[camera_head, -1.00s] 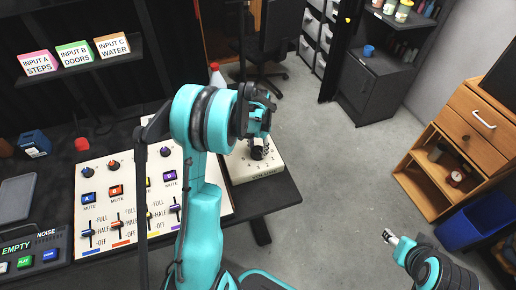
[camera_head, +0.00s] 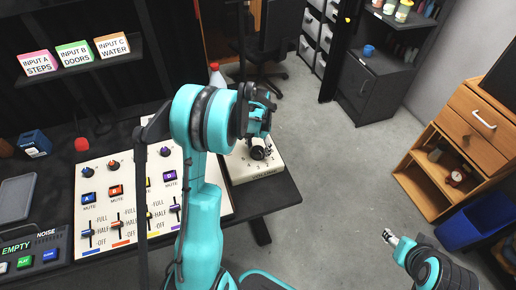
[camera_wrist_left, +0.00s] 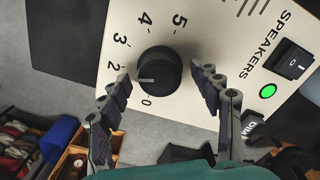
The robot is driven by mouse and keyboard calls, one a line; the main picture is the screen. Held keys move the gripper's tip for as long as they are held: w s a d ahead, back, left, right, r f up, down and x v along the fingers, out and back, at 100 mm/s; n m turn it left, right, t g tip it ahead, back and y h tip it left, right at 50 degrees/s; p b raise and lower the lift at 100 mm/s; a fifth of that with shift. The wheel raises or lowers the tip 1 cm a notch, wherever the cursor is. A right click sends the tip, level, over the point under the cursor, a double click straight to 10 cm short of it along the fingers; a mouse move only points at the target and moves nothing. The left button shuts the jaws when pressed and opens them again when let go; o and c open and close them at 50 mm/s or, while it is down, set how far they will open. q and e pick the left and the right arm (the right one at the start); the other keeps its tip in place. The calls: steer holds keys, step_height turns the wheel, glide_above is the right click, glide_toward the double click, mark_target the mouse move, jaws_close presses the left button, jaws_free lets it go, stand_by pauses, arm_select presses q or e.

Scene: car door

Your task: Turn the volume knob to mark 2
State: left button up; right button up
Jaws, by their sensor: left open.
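The black volume knob (camera_wrist_left: 160,73) sits on a cream speaker panel (camera_wrist_left: 215,50) with printed numbers around it. Its white pointer line aims left in the left wrist view, between the 0 and the 2. The number between them is hidden by a finger. My left gripper (camera_wrist_left: 160,77) is open, with one finger on each side of the knob; I cannot tell whether they touch it. In the head view, my left gripper (camera_head: 259,147) is over the cream volume box (camera_head: 240,168) and hides the knob. My right gripper (camera_head: 390,237) is far off at the lower right.
A lit green light (camera_wrist_left: 268,91) and a rocker switch (camera_wrist_left: 293,62) are beside the knob. A mixer panel with sliders (camera_head: 105,205) lies left of the box. A bottle with a red cap (camera_head: 216,76) stands behind. Open floor lies to the right.

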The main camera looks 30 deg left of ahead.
mark_target(258, 150)
arm_select(q)
step_height(258, 150, up, 12)
stand_by(0.4)
stand_by(0.4)
steer(key=s+d+r+t, duration=0.4)
steer(key=s+d+r, duration=0.3)
steer(key=s+d, duration=0.3)
steer(key=s+d+f+n+t, duration=0.1)
steer(key=s+d+f+t, duration=0.1)
steer(key=s+d, duration=0.3)
steer(key=shift+s+d+t, duration=0.25)
steer(key=shift+s+t, duration=0.25)
steer(key=shift+s, duration=1.45)
